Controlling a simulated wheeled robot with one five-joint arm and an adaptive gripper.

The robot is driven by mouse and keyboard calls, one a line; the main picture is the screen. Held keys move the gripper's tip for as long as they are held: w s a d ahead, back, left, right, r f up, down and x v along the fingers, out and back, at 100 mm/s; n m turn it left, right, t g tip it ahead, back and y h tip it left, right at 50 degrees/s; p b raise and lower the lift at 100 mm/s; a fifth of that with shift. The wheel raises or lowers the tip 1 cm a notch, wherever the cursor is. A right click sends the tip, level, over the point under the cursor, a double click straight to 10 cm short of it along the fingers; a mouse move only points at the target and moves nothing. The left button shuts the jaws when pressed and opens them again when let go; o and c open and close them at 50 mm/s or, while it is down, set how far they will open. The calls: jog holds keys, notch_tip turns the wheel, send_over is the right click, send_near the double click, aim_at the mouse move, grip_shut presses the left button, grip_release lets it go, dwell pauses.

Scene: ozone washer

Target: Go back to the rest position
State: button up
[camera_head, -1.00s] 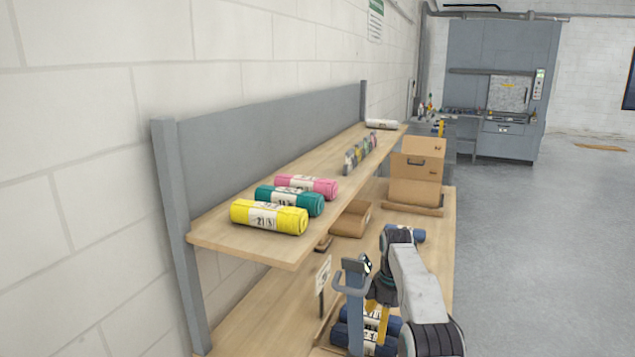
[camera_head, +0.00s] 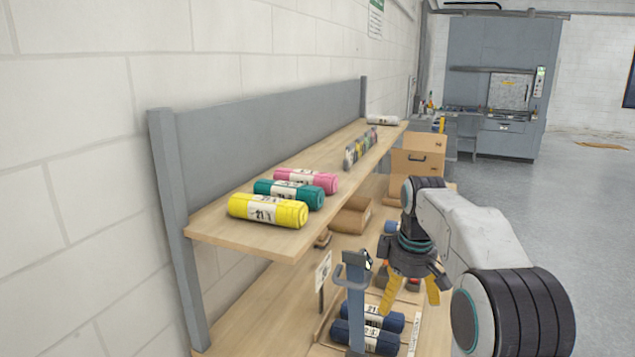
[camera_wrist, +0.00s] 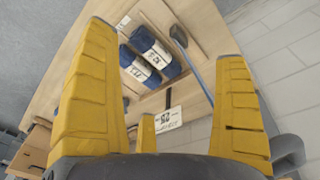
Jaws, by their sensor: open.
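My gripper (camera_head: 410,292) has yellow fingers spread apart and nothing between them. It hangs above the lower bench top, to the right of a blue-grey post (camera_head: 356,305). Its yellow fingers also show in the wrist view (camera_wrist: 165,85). Two dark blue rolls (camera_head: 367,335) with white labels lie on the bench below and left of the gripper. In the wrist view the blue rolls (camera_wrist: 147,62) lie beyond the open fingers, apart from them. My arm reaches in from the lower right in the head view.
The upper wooden shelf (camera_head: 235,236) holds yellow (camera_head: 267,210), green (camera_head: 289,194) and pink (camera_head: 307,180) rolls. Cardboard boxes (camera_head: 418,162) stand at the bench's far end. A grey machine (camera_head: 500,85) stands at the back. The floor (camera_head: 590,220) on the right is clear.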

jog(key=s+r+m+t+b, duration=0.1)
jog(key=s+r+m, duration=0.25)
jog(key=s, duration=1.15)
jog(key=s+f+m+t, duration=0.1)
jog(key=s+f, duration=0.3)
jog(key=s, duration=0.4)
jog(key=s+f+m+b, duration=0.1)
jog(key=s+f+m, duration=0.2)
jog(key=s, duration=0.6)
jog(key=shift+f+m+t+b, duration=0.3)
jog(key=shift+f+m+t, duration=0.1)
jog(key=shift+f, duration=0.3)
